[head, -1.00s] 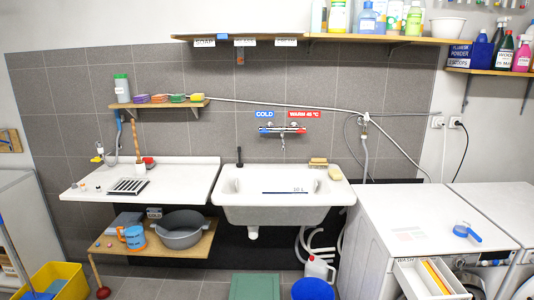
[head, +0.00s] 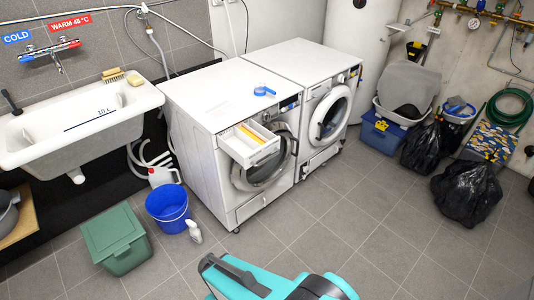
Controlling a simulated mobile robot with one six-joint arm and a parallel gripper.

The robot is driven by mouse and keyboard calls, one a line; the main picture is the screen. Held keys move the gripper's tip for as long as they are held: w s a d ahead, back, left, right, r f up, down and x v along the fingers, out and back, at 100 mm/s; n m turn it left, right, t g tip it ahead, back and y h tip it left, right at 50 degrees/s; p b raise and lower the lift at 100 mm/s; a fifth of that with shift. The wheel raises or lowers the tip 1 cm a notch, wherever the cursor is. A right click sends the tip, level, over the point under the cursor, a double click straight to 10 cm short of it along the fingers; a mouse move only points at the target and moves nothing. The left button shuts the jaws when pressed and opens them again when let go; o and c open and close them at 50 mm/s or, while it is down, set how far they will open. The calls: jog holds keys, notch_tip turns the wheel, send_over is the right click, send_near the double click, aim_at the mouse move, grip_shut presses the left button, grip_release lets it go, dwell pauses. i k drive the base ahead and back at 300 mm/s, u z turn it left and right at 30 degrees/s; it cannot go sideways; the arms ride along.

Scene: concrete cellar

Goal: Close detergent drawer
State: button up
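The detergent drawer (head: 235,148) is pulled out at the upper left front of the left washing machine (head: 190,111). It is a white tray with yellow and orange parts inside. The machine's round door (head: 265,170) sits below and to the right of the drawer. In the head view, teal and dark parts of my own body show at the bottom centre. My gripper cannot be made out in this view.
A blue bucket (head: 168,207), a white spray bottle (head: 194,231) and a green lidded bin (head: 115,239) stand on the floor left of the machine. A second machine (head: 325,119) stands to the right. The tiled floor (head: 350,210) in front is clear. Black bags (head: 467,194) lie at the right.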

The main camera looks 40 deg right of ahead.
aim_at(246, 141)
jog(key=z, duration=0.25)
jog(key=k, duration=1.4)
jog(key=u, duration=0.35)
jog(key=i, duration=1)
